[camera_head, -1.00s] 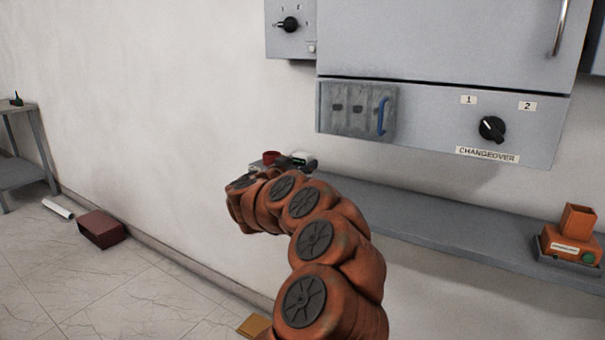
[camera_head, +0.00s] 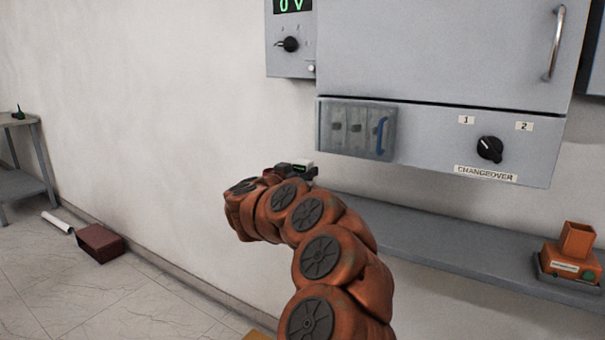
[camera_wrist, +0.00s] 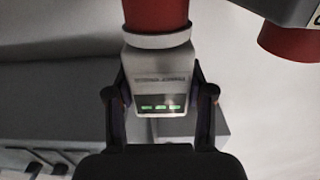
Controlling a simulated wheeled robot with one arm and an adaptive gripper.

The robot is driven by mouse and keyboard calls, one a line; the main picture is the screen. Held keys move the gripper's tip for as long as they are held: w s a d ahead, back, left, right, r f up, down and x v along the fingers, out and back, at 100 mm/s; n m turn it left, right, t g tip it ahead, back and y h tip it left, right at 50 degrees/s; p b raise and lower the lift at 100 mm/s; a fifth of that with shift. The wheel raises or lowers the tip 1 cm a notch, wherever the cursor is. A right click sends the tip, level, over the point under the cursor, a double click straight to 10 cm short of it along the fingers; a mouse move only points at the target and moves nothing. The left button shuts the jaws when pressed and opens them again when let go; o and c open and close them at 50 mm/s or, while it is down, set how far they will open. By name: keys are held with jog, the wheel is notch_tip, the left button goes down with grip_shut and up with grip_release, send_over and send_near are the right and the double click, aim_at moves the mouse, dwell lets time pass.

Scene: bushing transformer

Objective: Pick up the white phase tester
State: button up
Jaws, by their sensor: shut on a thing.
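The white phase tester (camera_wrist: 160,62) is upright between the two dark fingers of my gripper (camera_wrist: 160,96) in the wrist view. It has a dark display with three green lit marks and a red part at the top edge of the view. My gripper is shut on its sides. In the head view, a small part of the white tester (camera_head: 304,165) shows beyond my orange arm, below the cabinet's left lower corner. My arm hides most of my gripper there.
A grey wall shelf (camera_head: 450,234) runs below the cabinet (camera_head: 440,50). An orange device (camera_head: 571,252) stands at its right end. A clear-covered panel (camera_head: 355,128) and the changeover knob (camera_head: 489,149) are above. A dark red box (camera_head: 99,243) lies on the floor at left.

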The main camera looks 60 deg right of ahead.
jog(key=s+a+r+p, duration=0.1)
jog(key=s+a+r, duration=0.1)
jog(key=s+a, duration=0.8)
jog(key=r+p, duration=0.2)
jog(key=a+r+p, duration=0.1)
jog(key=r+p, duration=0.1)
jog(key=p, duration=0.1)
jog(key=shift+w+a+r, duration=0.15)
jog(key=shift+w, duration=0.05)
dwell(0.4)
